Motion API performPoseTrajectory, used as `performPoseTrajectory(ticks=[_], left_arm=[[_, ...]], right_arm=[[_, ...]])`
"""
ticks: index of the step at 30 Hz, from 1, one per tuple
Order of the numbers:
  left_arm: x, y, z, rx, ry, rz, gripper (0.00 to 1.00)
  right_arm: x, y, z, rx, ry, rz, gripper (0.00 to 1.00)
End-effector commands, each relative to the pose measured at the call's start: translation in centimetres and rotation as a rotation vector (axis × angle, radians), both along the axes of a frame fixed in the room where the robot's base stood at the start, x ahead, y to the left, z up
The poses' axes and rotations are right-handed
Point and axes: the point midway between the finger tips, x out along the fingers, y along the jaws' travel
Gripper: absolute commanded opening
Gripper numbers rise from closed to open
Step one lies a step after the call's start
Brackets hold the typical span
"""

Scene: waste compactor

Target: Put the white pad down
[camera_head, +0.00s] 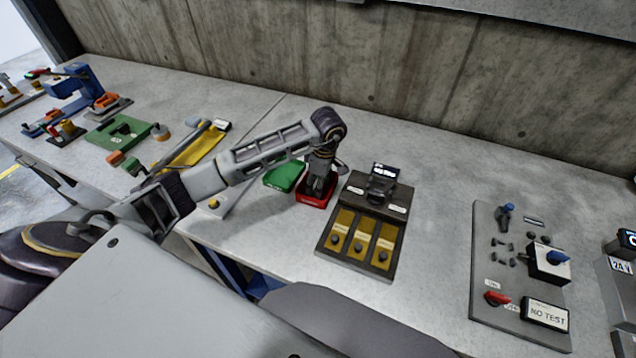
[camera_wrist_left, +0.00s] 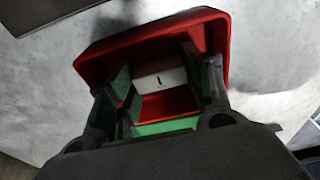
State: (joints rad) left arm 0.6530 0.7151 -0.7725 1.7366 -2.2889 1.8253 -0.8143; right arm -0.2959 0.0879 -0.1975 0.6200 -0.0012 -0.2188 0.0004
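My left gripper (camera_head: 318,190) points down into a small red tray (camera_head: 328,197) on the bench in the head view. In the left wrist view, the white pad (camera_wrist_left: 160,78), with a small dark mark, lies between the fingers of this gripper (camera_wrist_left: 163,95). The fingers flank it at both sides and appear shut on it. The pad is inside the outline of the red tray (camera_wrist_left: 152,27); whether it touches the tray floor cannot be told. The gripper hides the pad in the head view. My right gripper is not in view.
A green tray (camera_head: 284,176) stands just left of the red one. A dark panel (camera_head: 361,226) with yellow slots stands close on the right. Farther right is a grey switch panel (camera_head: 490,250). Bare bench lies between the two panels.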

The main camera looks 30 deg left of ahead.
Motion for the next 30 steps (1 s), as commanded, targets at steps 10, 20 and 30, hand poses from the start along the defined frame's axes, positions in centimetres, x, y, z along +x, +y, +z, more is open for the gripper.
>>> performPoseTrajectory(ticks=[10, 20, 30], left_arm=[[0.0, 0.0, 0.1, 0.0, 0.0, 0.0, 0.7], [0.0, 0.0, 0.5, 0.0, 0.0, 0.0, 0.7], [0.2, -0.4, 3.8, 0.0, -0.003, 0.0, 0.7]], right_arm=[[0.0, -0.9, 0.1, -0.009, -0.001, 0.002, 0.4], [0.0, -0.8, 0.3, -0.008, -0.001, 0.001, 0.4], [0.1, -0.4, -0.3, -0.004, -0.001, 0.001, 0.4]])
